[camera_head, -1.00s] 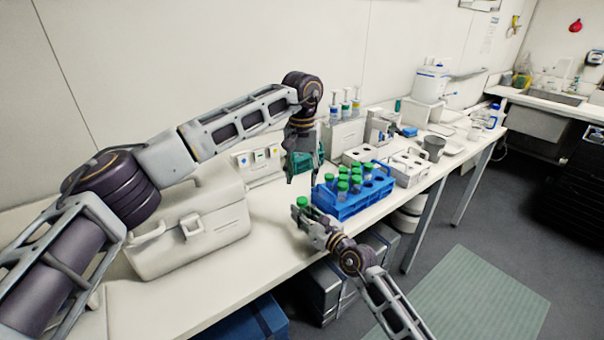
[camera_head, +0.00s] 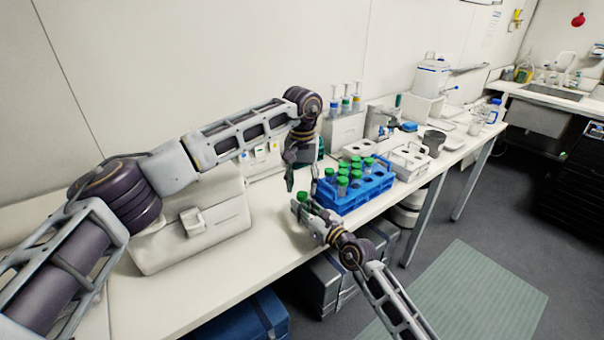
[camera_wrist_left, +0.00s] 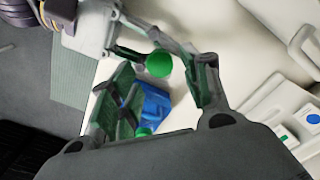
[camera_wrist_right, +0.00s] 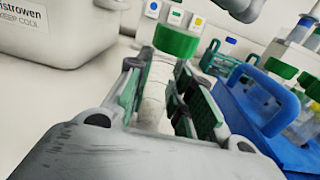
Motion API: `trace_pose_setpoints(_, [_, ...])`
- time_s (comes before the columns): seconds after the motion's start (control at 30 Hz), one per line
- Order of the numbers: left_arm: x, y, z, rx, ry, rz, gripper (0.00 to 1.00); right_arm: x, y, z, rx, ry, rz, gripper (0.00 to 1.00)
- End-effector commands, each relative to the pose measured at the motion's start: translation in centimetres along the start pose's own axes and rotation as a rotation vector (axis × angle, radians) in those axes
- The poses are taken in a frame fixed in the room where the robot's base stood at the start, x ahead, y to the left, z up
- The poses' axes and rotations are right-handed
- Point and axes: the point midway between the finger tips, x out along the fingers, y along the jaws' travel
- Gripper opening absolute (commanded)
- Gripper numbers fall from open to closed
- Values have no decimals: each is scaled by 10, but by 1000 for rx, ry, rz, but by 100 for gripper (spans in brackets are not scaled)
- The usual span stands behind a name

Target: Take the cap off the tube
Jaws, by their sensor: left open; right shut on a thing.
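A tube (camera_wrist_right: 153,105) with a green screw cap (camera_wrist_right: 176,41) stands roughly upright between the fingers of my right gripper (camera_wrist_right: 160,85), which is shut on its body. The cap is clear above the fingers; it also shows in the head view (camera_head: 302,196). My left gripper (camera_head: 302,181) is open, pointing down just above the cap. In the left wrist view, the cap (camera_wrist_left: 159,64) appears between the spread fingers of my left gripper (camera_wrist_left: 165,80), with no contact visible. The lower tube is partly hidden by my right fingers.
A blue rack (camera_head: 350,203) with several green-capped tubes stands just right of the grippers. A white cooler box (camera_head: 190,228) stands to the left. The bench front is clear.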

Motion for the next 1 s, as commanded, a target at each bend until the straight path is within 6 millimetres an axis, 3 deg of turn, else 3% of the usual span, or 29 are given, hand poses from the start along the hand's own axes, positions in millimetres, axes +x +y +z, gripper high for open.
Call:
trace_pose_setpoints(0.3, [29, 0, 0, 0, 0, 0, 47, 0, 0, 0, 0, 0, 0, 0])
trace_pose_setpoints(0.7, [33, 0, 0, 0, 1, 0, 47, 0, 0, 0, 0, 0, 0, 0])
trace_pose_setpoints(1.0, [33, 0, 0, -1, 1, 0, 11, 0, 0, 0, 0, 0, 0, 0])
